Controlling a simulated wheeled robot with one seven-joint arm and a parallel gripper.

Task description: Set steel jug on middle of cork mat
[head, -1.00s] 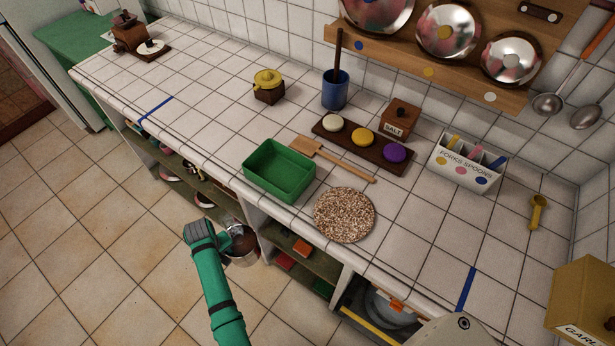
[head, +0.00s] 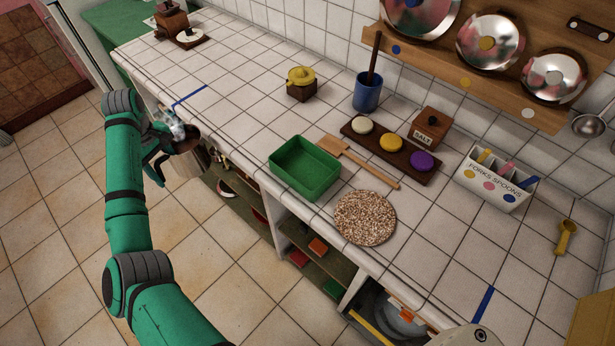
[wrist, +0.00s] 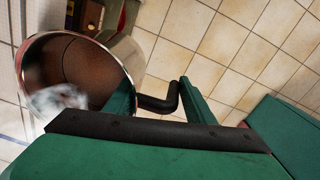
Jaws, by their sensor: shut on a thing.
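The steel jug (head: 173,127) is at the left in the head view, beside the front edge of the counter. It also shows in the wrist view (wrist: 122,52), with its round open mouth facing the camera and a black handle. My gripper (head: 157,158) is shut on the jug by its handle; the fingers partly hide the handle in the wrist view. The round speckled cork mat (head: 365,218) lies flat on the white tiled counter, right of the green tray, with nothing on it. The gripper and jug are well left of the mat.
The green tray (head: 305,168) and a wooden spatula (head: 360,163) lie by the mat. Behind stand a dark board (head: 392,158) with coloured discs, a blue cup (head: 367,92), a salt box (head: 430,127) and a cutlery holder (head: 497,183). Counter left of the tray is largely clear.

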